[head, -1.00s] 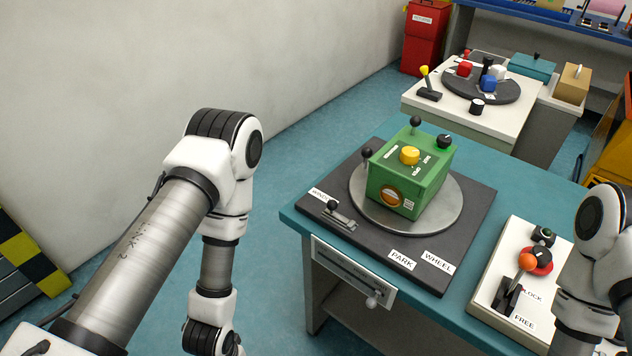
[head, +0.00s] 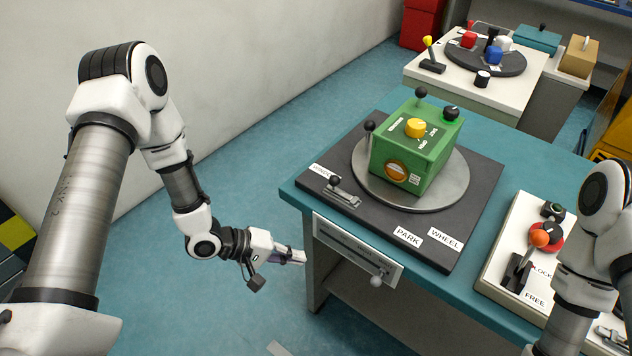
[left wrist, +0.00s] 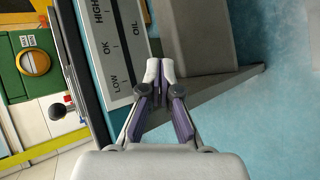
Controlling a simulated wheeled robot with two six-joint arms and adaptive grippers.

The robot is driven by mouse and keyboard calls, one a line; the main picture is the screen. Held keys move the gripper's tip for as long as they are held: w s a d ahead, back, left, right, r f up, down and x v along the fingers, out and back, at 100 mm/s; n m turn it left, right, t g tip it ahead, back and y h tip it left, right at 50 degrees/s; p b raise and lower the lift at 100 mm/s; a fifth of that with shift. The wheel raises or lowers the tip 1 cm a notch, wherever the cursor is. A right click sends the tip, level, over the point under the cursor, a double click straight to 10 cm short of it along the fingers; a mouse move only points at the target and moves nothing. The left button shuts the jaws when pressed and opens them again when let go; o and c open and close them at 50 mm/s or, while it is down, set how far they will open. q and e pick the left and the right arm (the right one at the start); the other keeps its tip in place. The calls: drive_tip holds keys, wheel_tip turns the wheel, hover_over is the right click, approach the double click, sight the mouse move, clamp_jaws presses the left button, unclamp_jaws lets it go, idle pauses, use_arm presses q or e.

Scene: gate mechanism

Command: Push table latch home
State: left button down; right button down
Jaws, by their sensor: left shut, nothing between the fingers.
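A small metal slide with a black knob (head: 336,184), which looks like the table latch, sits on the left corner of the dark plate (head: 440,275). A green box (head: 408,165) stands on a round grey turntable (head: 455,190) on that plate. My left gripper (head: 302,257) is shut and empty, left of the table's front panel (head: 340,250) and lower than the latch, apart from it. In the left wrist view the shut fingertips (left wrist: 159,70) are beside the panel, marked HIGH, OK, LOW, OIL. My right gripper is out of view.
A pale knob (head: 377,280) sticks out of the front panel. A white board with an orange-knobbed lever (head: 538,238) lies at the right of the teal table (head: 490,125). A side table (head: 420,75) stands behind. The floor left of the table is clear.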

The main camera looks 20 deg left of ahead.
sight(333, 183)
use_arm(q)
drive_tip(key=w+a+r+m+t+h+b, duration=0.1)
drive_tip(key=w+a+r+t+h+b, duration=0.2)
drive_tip(key=w+a+r, duration=0.6)
wheel_tip(333, 183, up, 4)
drive_tip(key=a+t+b, duration=0.1)
drive_tip(key=a, duration=0.1)
drive_tip(key=shift+w+a+m+t, duration=0.3)
drive_tip(key=shift+a, duration=0.05)
drive_tip(key=shift+f, duration=0.1)
drive_tip(key=b+x, duration=0.1)
drive_tip(key=x, duration=0.9)
drive_tip(key=shift+d, duration=0.3)
drive_tip(key=shift+s+d+f, duration=0.1)
drive_tip(key=shift+s+d, duration=0.05)
drive_tip(key=shift+d, duration=0.45)
drive_tip(key=shift+s+d+f, duration=0.1)
drive_tip(key=shift+s+d, duration=0.05)
drive_tip(key=shift+d, duration=0.5)
drive_tip(key=shift+s+d, duration=0.1)
drive_tip(key=shift+d, duration=0.3)
